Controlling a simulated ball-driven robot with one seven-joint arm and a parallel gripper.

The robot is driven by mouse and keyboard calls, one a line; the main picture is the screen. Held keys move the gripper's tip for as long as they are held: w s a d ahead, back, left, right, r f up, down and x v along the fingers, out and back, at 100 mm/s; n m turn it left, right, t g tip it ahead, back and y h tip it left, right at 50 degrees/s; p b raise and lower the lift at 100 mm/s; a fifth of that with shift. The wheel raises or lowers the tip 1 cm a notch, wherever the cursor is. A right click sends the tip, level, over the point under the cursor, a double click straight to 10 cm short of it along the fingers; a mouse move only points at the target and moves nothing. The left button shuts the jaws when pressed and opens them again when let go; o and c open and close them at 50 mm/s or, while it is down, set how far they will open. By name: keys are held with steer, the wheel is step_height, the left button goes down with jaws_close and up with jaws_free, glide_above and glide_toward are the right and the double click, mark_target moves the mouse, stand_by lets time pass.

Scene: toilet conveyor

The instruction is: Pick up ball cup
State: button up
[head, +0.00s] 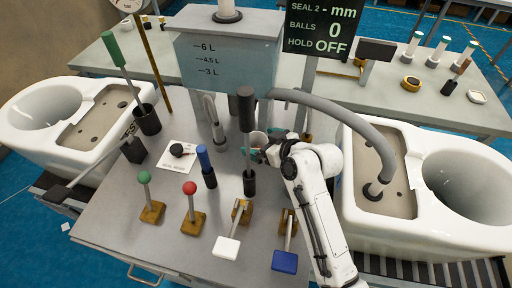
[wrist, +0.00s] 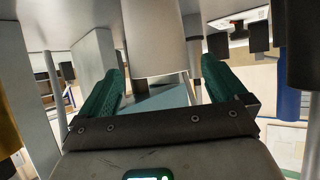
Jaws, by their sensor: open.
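The ball cup, a pale beige cup (head: 258,139), stands on the grey bench just right of the tall black-handled lever. My gripper (head: 261,143) is at the cup, with its teal fingers open on either side of it. In the wrist view the cup seems to be the pale cylinder (wrist: 152,45) between and beyond the two green fingers of my gripper (wrist: 163,85). A gap shows beside each finger, so they look apart from the cup. The cup's lower part is hidden by my gripper in the head view.
The black-handled lever (head: 247,110) stands close left of the cup. A grey hose (head: 345,108) arches behind and right, into the right toilet (head: 430,215). A water tank (head: 230,65) is behind. Green, red, white and blue levers stand in front; a blue-topped post (head: 203,158) is left.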

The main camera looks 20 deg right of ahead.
steer(key=shift+x, duration=1.35)
steer(key=c, duration=1.1)
